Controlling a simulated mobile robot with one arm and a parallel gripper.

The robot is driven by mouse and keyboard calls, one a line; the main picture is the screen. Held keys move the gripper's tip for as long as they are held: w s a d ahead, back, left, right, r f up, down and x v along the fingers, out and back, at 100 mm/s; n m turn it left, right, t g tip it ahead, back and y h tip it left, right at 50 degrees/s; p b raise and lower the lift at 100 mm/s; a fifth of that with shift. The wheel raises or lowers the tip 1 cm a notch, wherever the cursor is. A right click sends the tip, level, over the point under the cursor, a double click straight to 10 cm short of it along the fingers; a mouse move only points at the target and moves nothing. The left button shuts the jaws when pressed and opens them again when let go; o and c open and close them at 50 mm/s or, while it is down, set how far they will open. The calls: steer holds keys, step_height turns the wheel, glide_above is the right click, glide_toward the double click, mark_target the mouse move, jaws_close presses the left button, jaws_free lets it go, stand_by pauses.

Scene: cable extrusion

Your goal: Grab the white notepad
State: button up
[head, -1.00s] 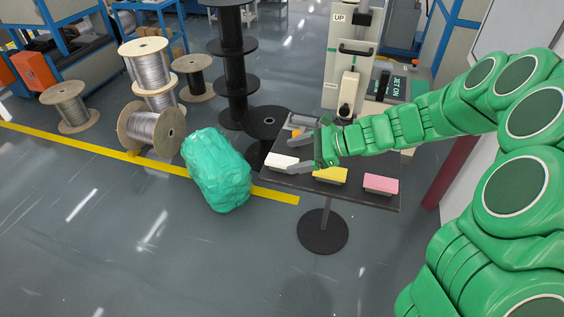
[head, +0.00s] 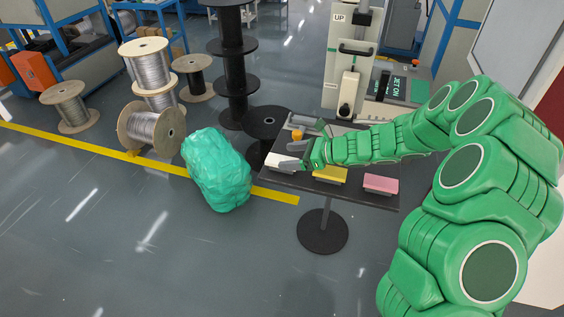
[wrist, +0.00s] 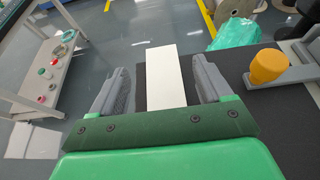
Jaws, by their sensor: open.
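The white notepad (head: 282,161) lies at the left end of the small dark table (head: 360,193). In the wrist view the white notepad (wrist: 165,78) lies between the two grey fingers of my gripper (wrist: 164,88), with a gap on each side. My gripper (head: 296,155) is open around the notepad in the head view, and its fingers partly cover it. A yellow pad (head: 330,174) and a pink pad (head: 381,184) lie to the right on the same table.
An orange-yellow knob on a grey part (wrist: 268,66) stands right of my gripper in the wrist view. A green wrapped bundle (head: 216,170) and wire spools (head: 152,128) stand on the floor to the left. The floor in front is clear.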

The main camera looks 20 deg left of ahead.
mark_target(273, 158)
steer(key=shift+x, duration=2.4)
steer(key=shift+w+f, duration=0.1)
steer(key=shift+f, duration=0.1)
steer(key=c, duration=1)
steer(key=shift+c, duration=0.2)
